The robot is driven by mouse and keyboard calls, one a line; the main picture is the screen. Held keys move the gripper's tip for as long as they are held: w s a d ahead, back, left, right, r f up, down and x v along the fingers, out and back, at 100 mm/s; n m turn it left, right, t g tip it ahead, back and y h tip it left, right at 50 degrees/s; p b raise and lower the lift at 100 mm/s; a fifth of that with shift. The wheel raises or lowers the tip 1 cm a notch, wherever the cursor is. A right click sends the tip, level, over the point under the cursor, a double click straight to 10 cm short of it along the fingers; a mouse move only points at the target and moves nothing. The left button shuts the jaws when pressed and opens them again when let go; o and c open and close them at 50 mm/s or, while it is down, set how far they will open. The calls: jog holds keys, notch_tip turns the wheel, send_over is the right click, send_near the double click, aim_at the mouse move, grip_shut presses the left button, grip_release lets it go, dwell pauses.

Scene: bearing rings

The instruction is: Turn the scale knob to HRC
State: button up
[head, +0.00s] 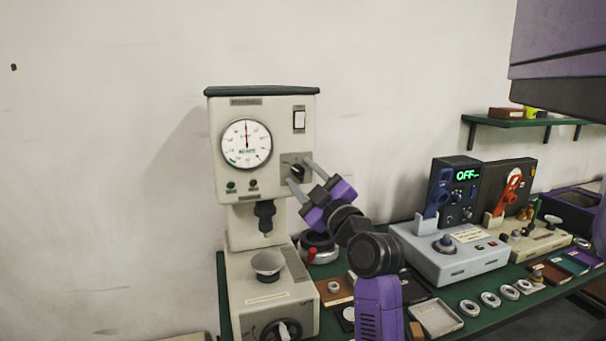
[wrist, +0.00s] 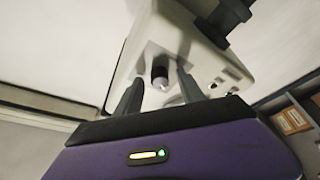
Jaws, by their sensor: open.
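The pale hardness tester (head: 219,170) with a dark green top stands left of centre in the head view. Its scale knob (head: 297,169) is a small dark knob on a grey plate, right of the round dial (head: 246,144). My gripper (head: 299,172) is open, its two fingers on either side of the knob. In the wrist view the dark knob (wrist: 160,73) shows between the fingertips, with a gap visible around it. The plate's markings are too small to read, and the fingers partly cover the plate, so I cannot tell the knob's setting.
A white rocker switch (head: 299,119) sits above the knob. Right of my arm, a grey console (head: 455,263) shows "OFF". Rings (head: 469,308) and trays crowd the bench.

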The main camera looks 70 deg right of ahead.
grip_shut()
